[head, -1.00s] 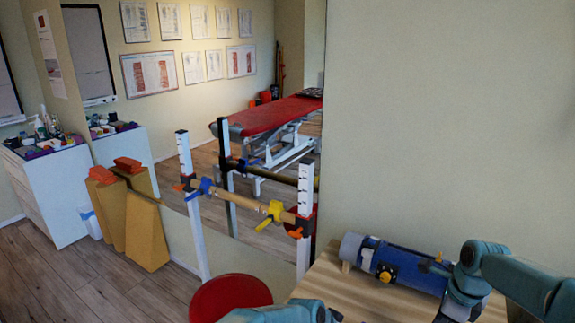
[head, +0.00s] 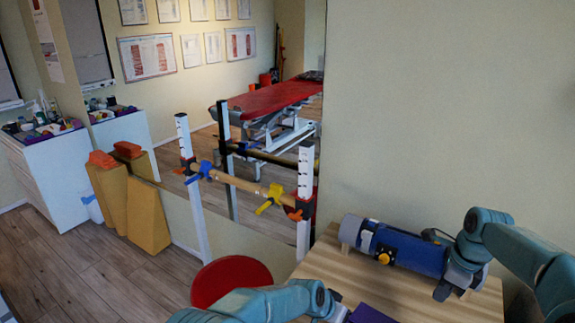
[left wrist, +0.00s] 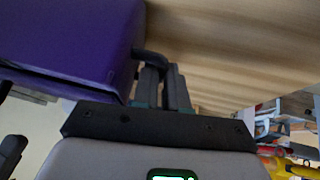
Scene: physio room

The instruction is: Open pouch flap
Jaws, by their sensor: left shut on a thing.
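A purple pouch (left wrist: 70,40) fills the upper left of the left wrist view. Its corner also shows at the bottom edge of the head view (head: 370,314), over the wooden table. My left gripper (left wrist: 158,78) is shut on a thin dark piece at the pouch's edge, which looks like part of its flap or a tab. The flap itself cannot be made out. In the head view my left arm reaches in low, from the left, to the pouch. My right gripper (head: 450,262) is at the right end of a blue cylinder; its jaw opening cannot be made out.
The blue cylinder (head: 410,251) with a yellow knob lies near the table's back edge. The wooden table (head: 335,265) is bare between it and my left arm. A red round seat (head: 230,282) and white-posted bars (head: 305,180) stand to the left.

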